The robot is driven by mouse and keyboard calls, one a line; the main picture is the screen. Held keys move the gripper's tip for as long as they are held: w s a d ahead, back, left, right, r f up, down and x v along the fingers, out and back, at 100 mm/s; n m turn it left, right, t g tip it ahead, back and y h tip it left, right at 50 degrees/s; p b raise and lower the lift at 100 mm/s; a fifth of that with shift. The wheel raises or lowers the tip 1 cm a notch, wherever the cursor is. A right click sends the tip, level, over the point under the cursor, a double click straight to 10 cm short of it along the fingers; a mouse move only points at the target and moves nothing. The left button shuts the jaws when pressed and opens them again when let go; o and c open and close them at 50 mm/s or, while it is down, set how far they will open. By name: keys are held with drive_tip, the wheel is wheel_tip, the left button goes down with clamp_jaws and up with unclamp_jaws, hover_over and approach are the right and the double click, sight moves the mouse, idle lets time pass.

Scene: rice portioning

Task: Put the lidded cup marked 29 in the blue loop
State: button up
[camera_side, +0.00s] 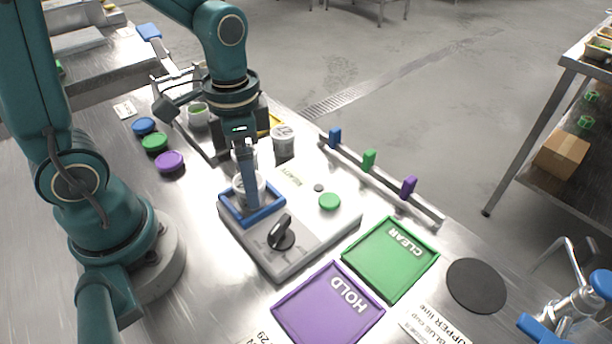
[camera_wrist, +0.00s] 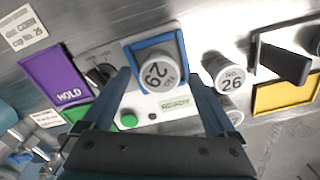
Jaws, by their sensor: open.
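The white lidded cup marked 29 (camera_wrist: 157,73) stands inside the blue square loop (camera_wrist: 181,46) in the wrist view, its number upside down there. In the side view the cup (camera_side: 239,190) shows within the blue loop (camera_side: 266,212), partly hidden by a finger. The loop lies on the left part of a grey device. My gripper (camera_wrist: 160,78) is open, with its fingers on either side of the cup. In the side view my gripper (camera_side: 250,200) points down at the loop. Whether the fingers touch the cup cannot be told.
A cup marked 26 (camera_wrist: 229,75) stands beside the device. The device has a black knob (camera_side: 282,233) and a green button (camera_side: 330,201). Purple HOLD (camera_side: 318,312) and green CLEAR (camera_side: 388,265) trays lie in front. A rail with coloured blocks (camera_side: 369,160) runs behind the device.

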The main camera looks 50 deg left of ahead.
drive_tip(key=s+d+r+n+t, duration=0.1)
drive_tip(key=s+r+n+t, duration=0.2)
drive_tip(key=r, duration=0.6)
drive_tip(key=n+t, duration=0.1)
drive_tip(key=t, duration=0.1)
drive_tip(key=shift+s+t, duration=0.3)
drive_tip(key=shift+s, duration=0.05)
